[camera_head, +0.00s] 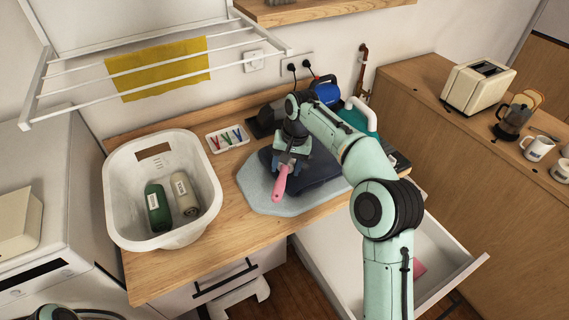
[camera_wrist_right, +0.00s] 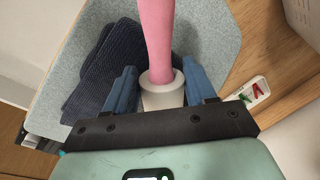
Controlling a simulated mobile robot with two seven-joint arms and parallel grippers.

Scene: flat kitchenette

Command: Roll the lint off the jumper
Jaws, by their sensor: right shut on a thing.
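The lint roller, with a pink handle (camera_head: 281,182) and a white roll, is in my right gripper (camera_head: 290,158). In the right wrist view its white roll (camera_wrist_right: 162,92) sits between the two blue fingers of my right gripper (camera_wrist_right: 162,88), and the pink handle points away. The folded dark navy jumper (camera_head: 318,168) lies on a pale blue-grey pad (camera_head: 258,198) on the worktop. It also shows in the right wrist view (camera_wrist_right: 112,68), beside the roller. I cannot tell whether the roller touches it. My left gripper is not in view.
A white basket (camera_head: 118,215) with a green and a beige bottle stands left on the worktop. A drawer (camera_head: 455,265) stands open at front right. A drying rack (camera_head: 160,70) hangs above.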

